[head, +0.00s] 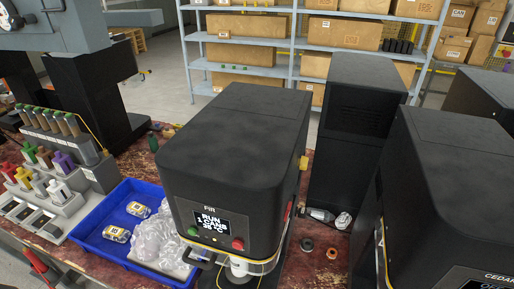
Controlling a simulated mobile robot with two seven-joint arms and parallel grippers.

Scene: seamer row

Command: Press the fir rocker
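The black seamer labelled FIR (235,140) stands in the middle of the bench. Its front panel has a lit display (211,221) that reads RUN with smaller lines below. I cannot tell which of these parts is the rocker. A white round part (238,266) shows under the front panel. Neither of my grippers is in view.
A blue tray (92,241) with clear bags and labelled packs lies left of FIR. Racks of coloured-handled tools (50,150) stand at far left. A tall black cabinet (350,120) and the CEDAR machine (455,170) stand to the right. Small rings (307,244) lie between the machines.

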